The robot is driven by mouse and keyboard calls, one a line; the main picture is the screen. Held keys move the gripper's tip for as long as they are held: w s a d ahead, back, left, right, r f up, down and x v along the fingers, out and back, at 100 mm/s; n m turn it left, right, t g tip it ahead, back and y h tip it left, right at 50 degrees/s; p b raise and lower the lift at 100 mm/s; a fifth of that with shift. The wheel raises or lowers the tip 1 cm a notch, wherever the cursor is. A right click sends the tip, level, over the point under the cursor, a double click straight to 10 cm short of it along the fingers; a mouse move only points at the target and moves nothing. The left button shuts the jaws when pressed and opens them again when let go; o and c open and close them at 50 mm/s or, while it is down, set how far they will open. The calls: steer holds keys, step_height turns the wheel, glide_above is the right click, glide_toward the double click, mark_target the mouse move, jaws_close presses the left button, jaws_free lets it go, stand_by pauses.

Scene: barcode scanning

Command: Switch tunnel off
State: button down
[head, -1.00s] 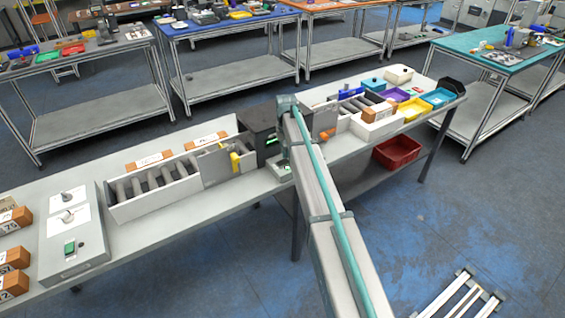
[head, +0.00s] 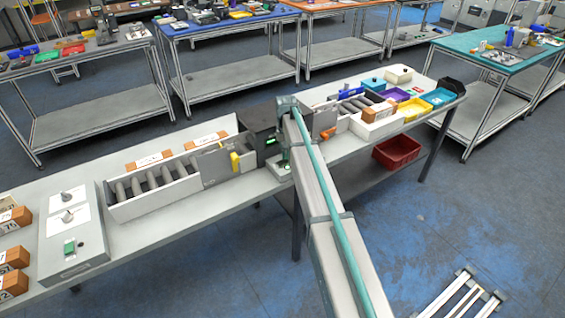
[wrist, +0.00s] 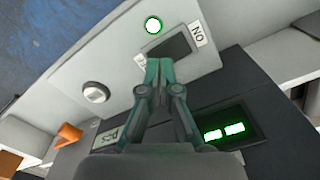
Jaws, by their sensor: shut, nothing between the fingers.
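The scanning tunnel is a dark box (head: 258,120) over the conveyor in the head view, partly behind my arm. In the wrist view, its control box shows a dark switch (wrist: 172,50) with an "ON" label (wrist: 197,33) at its right end. A round lamp (wrist: 153,24) above the switch glows green. A silver round knob (wrist: 96,92) sits to the left. My gripper (wrist: 158,66) is shut and empty, its tips overlapping the switch's lower left part. Whether they touch it I cannot tell. A pale label at that end is mostly hidden.
A lit green display (wrist: 222,132) is right of my gripper in the wrist view. A roller conveyor (head: 150,183) runs left of the tunnel. A red crate (head: 397,153) is below the right end.

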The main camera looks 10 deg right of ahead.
mark_target(286, 160)
steer(key=shift+f+b, duration=0.3)
steer(key=shift+f, duration=0.6)
stand_by(0.4)
steer(key=shift+r+p, duration=1.6)
steer(key=shift+r, duration=1.95)
steer(key=s+f+g+b, duration=0.1)
steer(key=s+f+g, duration=0.1)
steer(key=s+f, duration=1.1)
steer(key=s+f+n+g+b, duration=0.1)
steer(key=s+f, duration=1.2)
steer(key=s, duration=1.8)
steer(key=s+f+g+b, duration=0.1)
steer(key=s+f+g, duration=0.2)
steer(key=s+f, duration=1)
steer(key=s, duration=1)
steer(key=shift+f+g, duration=0.3)
steer(key=shift+g, duration=0.1)
steer(key=shift+s, duration=0.1)
